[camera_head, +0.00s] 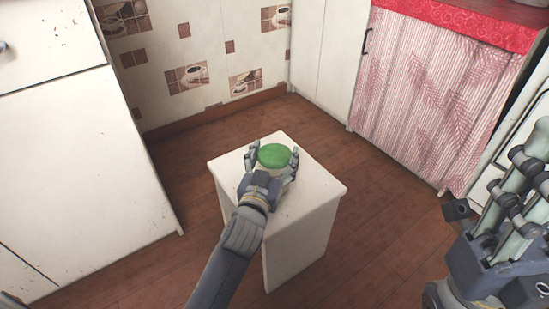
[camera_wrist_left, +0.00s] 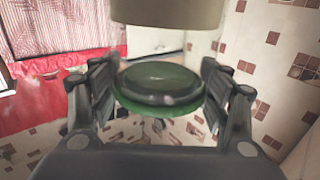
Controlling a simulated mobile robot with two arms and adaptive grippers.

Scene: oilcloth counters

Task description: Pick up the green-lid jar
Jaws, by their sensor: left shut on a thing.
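The green-lid jar (camera_head: 274,156) is at the white stool (camera_head: 318,186), with its round green lid on top. My left gripper (camera_head: 272,172) reaches in from below and is shut on the jar, one finger on each side. The gripper hides most of the jar's body, and I cannot tell whether its base touches the stool. In the left wrist view the green lid (camera_wrist_left: 158,88) lies between the two fingers of the left gripper (camera_wrist_left: 160,95). My right gripper (camera_head: 515,195) is at the right edge, away from the stool; its opening is unclear.
White cabinets (camera_head: 85,150) stand at left. A striped curtain (camera_head: 435,95) hangs under a red oilcloth counter (camera_head: 465,22) at right. The tiled wall (camera_head: 215,55) is behind. Wooden floor (camera_head: 375,215) around the stool is clear. A beige rounded shape (camera_wrist_left: 165,12) tops the wrist view, unidentified.

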